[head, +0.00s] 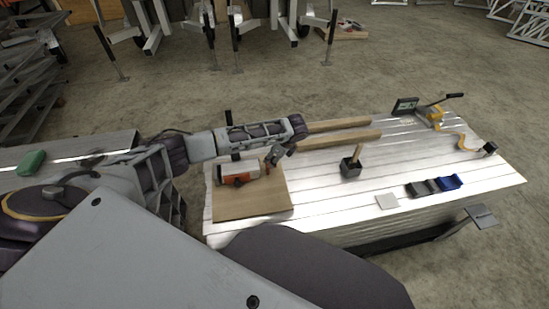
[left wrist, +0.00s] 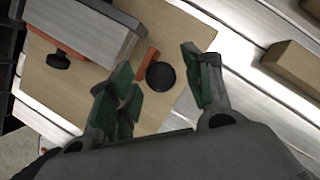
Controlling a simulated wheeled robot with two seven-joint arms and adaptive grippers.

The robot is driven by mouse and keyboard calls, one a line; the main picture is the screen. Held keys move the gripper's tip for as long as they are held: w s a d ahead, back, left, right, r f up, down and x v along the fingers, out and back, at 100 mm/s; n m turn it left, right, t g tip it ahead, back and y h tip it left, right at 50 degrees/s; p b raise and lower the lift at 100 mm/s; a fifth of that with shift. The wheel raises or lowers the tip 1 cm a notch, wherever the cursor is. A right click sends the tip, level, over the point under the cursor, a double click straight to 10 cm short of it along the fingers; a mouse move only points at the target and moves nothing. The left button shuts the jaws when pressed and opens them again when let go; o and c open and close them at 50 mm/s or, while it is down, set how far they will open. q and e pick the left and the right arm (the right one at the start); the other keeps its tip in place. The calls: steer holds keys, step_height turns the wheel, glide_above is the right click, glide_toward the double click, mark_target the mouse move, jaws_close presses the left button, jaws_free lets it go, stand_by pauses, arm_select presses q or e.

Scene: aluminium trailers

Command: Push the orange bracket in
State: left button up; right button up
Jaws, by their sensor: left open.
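The orange bracket (head: 239,179) is by a grey-white block (head: 236,167) on a wooden board (head: 250,204) at the table's left end. In the left wrist view a short orange piece (left wrist: 147,62) sticks out past the block's end, beside a round black disc (left wrist: 160,76). More orange (left wrist: 53,42) shows along the block's lower edge; how the parts join is hidden. My left gripper (head: 275,156) is open above the board, just right of the block. In the wrist view its green-padded fingers (left wrist: 158,72) stand either side of the orange piece and disc, apparently holding nothing. My right gripper is not visible.
Two wooden beams (head: 343,139) lie behind the gripper. A dark cup (head: 350,168), a pale square (head: 387,201), and dark and blue bins (head: 449,182) stand to the right. The slatted table (head: 330,205) is clear between.

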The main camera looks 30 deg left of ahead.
arm_select(q)
steer(key=shift+c, duration=0.4)
jaws_close()
steer(key=shift+s+a, duration=0.1)
steer(key=shift+s+a+p, duration=0.35)
steer(key=shift+a+p, duration=0.15)
steer(key=shift+p, duration=0.25)
steer(key=shift+s+a+f+p, duration=0.1)
steer(key=shift+s+a+p, duration=0.3)
steer(key=shift+a+p, duration=0.15)
steer(key=shift+s+a+p, duration=0.7)
steer(key=shift+a+p, duration=0.2)
steer(key=shift+p, duration=0.15)
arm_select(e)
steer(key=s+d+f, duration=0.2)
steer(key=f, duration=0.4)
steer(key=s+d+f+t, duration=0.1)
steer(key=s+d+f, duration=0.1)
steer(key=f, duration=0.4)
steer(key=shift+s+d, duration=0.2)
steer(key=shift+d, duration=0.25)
